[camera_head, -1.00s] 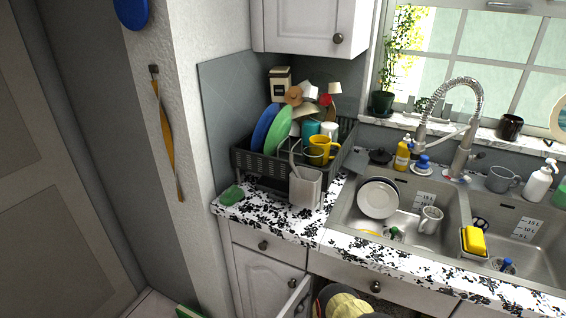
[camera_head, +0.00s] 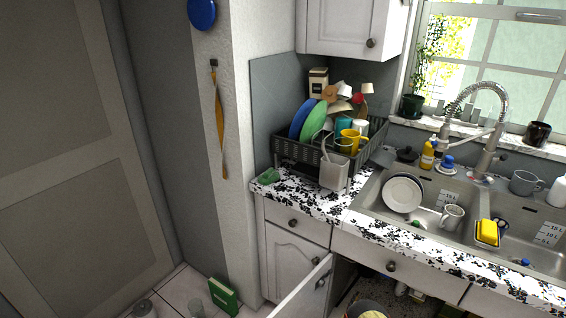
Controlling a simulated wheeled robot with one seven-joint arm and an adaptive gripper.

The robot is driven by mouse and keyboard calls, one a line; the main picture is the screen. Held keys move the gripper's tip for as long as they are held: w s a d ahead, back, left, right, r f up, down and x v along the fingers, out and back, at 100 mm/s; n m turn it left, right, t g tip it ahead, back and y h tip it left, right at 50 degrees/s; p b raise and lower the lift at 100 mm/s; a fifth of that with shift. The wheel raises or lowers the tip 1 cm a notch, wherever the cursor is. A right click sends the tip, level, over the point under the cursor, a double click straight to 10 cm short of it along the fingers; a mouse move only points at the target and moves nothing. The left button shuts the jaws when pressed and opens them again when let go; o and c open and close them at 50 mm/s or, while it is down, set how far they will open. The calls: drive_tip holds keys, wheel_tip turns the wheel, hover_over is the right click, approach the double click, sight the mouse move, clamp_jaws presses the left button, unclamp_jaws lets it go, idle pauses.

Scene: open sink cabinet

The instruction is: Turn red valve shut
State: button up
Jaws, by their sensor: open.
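No red valve can be made out in the head view. The sink cabinet's door (camera_head: 304,290) stands open at the bottom centre. The dark cabinet inside (camera_head: 345,276) shows only in part, with a bucket (camera_head: 366,309) cut off by the bottom edge and a few small items (camera_head: 410,292) deeper in. My gripper and arm are not in view.
The counter (camera_head: 310,198) holds a full dish rack (camera_head: 296,153), and the double sink (camera_head: 375,205) lies to its right. A green box (camera_head: 223,295) and a jar (camera_head: 145,308) stand on the tiled floor at the lower left. A closed grey door (camera_head: 75,170) is at the left.

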drive_tip(key=s+a+f+n+g+y, duration=0.1)
drive_tip(key=s+a+f+g+y, duration=0.25)
drive_tip(key=f, duration=0.35)
drive_tip(key=s+a+f+n+g+y, duration=0.1)
drive_tip(key=s+a+f+g+y, duration=0.25)
drive_tip(key=s+f, duration=0.2)
drive_tip(key=s+a+r+n+g+y+p, duration=0.1)
drive_tip(key=s+a+r+g, duration=0.2)
drive_tip(key=r, duration=0.6)
drive_tip(key=s+a+r+n+g+y+p, duration=0.15)
drive_tip(key=a+r, duration=0.35)
drive_tip(key=r, duration=0.5)
drive_tip(key=s+r+t+p, duration=0.1)
drive_tip(key=s+r, duration=0.8)
drive_tip(key=r, duration=1)
drive_tip(key=s+r+n+t+p, duration=0.1)
drive_tip(key=s+r, duration=0.8)
drive_tip(key=r, duration=1)
drive_tip(key=s+a+r+n+t+p, duration=0.1)
drive_tip(key=s+r, duration=0.8)
drive_tip(key=r, duration=1)
drive_tip(key=shift+s+r+p, duration=0.35)
drive_tip(key=shift+r+p, duration=0.05)
drive_tip(key=shift+p, duration=0.4)
drive_tip(key=shift+c, duration=1.2)
